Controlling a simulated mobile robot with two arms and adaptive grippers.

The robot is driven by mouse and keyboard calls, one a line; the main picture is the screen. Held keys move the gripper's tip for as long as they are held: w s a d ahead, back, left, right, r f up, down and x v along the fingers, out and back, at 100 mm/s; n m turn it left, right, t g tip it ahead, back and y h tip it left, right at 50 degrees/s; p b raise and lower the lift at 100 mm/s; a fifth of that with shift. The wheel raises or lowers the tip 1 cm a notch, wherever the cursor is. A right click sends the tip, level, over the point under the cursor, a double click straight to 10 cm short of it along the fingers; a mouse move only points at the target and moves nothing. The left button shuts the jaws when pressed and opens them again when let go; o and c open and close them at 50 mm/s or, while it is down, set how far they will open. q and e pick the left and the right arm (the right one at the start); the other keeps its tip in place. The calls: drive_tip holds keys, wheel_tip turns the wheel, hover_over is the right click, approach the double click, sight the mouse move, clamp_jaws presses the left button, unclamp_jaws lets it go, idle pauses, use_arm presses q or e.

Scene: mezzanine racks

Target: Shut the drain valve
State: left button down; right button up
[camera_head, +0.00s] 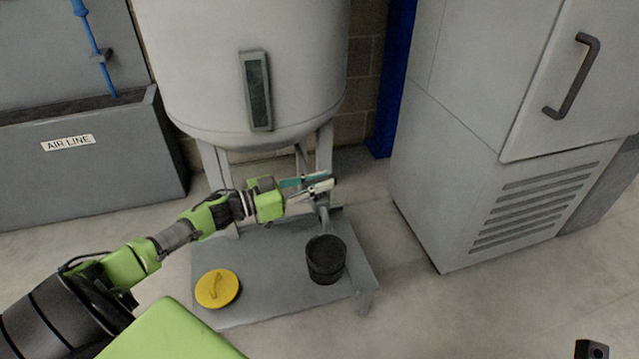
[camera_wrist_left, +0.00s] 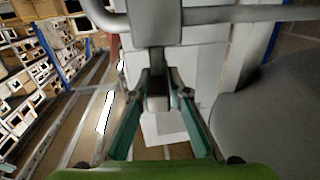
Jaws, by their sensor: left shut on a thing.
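The white tank (camera_head: 240,65) stands on legs at the centre, with the drain valve's grey outlet pipe (camera_head: 324,218) below it. My left gripper (camera_head: 322,184) reaches in from the left, under the tank. In the left wrist view its two teal fingers close on a grey handle piece (camera_wrist_left: 157,82), which appears to be the valve's handle. The gripper hides much of the valve in the head view, so I cannot tell the handle's angle to the pipe. A black bucket (camera_head: 326,262) stands upright below the outlet.
A yellow lid (camera_head: 217,289) with a handle lies on the low grey platform (camera_head: 270,290), left of the bucket. A grey cabinet (camera_head: 480,130) stands to the right. A grey bin labelled AIR LINE (camera_head: 70,180) stands to the left. Floor between platform and cabinet is clear.

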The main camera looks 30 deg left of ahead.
use_arm(q)
drive_tip(key=shift+f+m+g+h+b, duration=0.15)
drive_tip(key=shift+m+g+h+b, duration=0.45)
drive_tip(key=shift+h, duration=0.3)
drive_tip(key=shift+d, duration=0.1)
drive_tip(key=c, duration=1.9)
unclamp_jaws()
drive_tip(key=shift+m, duration=0.3)
drive_tip(key=v, duration=1.2)
drive_tip(key=shift+w, duration=0.1)
